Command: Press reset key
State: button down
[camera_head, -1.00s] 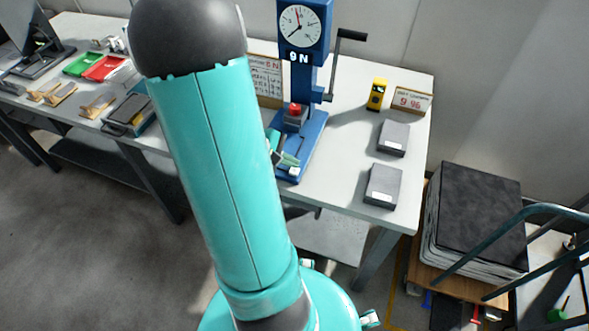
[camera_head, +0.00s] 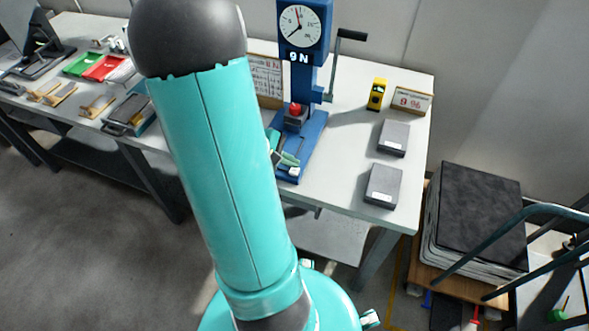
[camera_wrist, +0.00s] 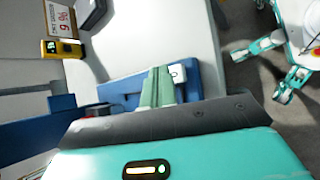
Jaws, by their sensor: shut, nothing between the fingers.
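The blue test press (camera_head: 311,149) stands on the white table, with a round dial (camera_head: 300,26) and a "9 N" readout below it. A red-topped part (camera_head: 295,110) sits on its base. My gripper (camera_head: 290,161) is low over the front of this base, its green fingers together and empty. In the wrist view the closed fingers (camera_wrist: 158,84) lie over the blue base (camera_wrist: 208,76). A small pale key (camera_wrist: 178,73) with a dark mark is right beside the fingertips. I cannot tell whether they touch it or whether it is pressed.
Two grey boxes (camera_head: 394,138) (camera_head: 384,186) lie on the table (camera_head: 340,185) to the right. A yellow meter (camera_head: 377,94) and a sign (camera_head: 411,101) stand behind them. The press's crank handle (camera_head: 348,36) sticks out right. Trays and tools fill the left bench.

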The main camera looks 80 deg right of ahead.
aim_at(291, 171)
jog(key=shift+f, duration=0.1)
dwell(0.7)
jog(key=shift+f, duration=0.35)
jog(key=shift+f, duration=0.45)
dwell(0.8)
jog(key=shift+r, duration=0.9)
jog(key=shift+r, duration=2.5)
